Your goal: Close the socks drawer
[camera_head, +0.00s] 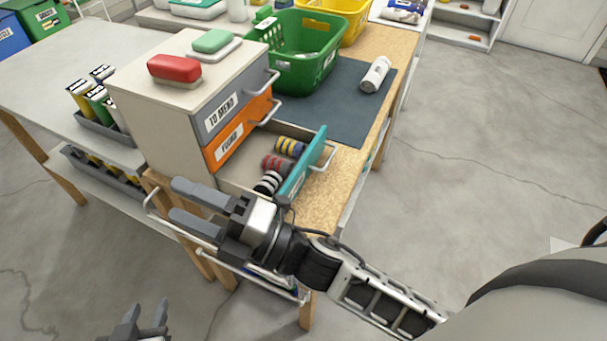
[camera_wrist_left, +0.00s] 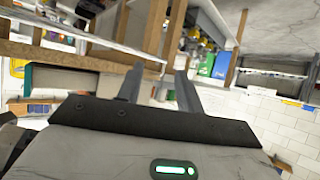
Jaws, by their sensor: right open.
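The bottom drawer with a teal front (camera_head: 303,165) is pulled out of the small cabinet (camera_head: 157,122). Rolled socks lie in it: a yellow-banded roll (camera_head: 290,147), a red roll (camera_head: 277,164) and a black-and-white roll (camera_head: 268,183). A metal handle (camera_head: 326,158) is on the teal front. My right gripper (camera_head: 174,199) is open and empty, its fingers pointing left, in front of the cabinet's near lower side; its body hides the drawer's near end. My left gripper (camera_head: 147,306) is open and empty, low at the bottom edge, away from the drawer. Its fingers also show in the left wrist view (camera_wrist_left: 158,88).
Above it, the orange drawer (camera_head: 236,137) and the grey drawer (camera_head: 235,104) are shut. A red soap dish (camera_head: 174,69) and a green one (camera_head: 213,42) stand on top. A green basket (camera_head: 301,50) and a white roll (camera_head: 375,74) are behind. The floor at right is clear.

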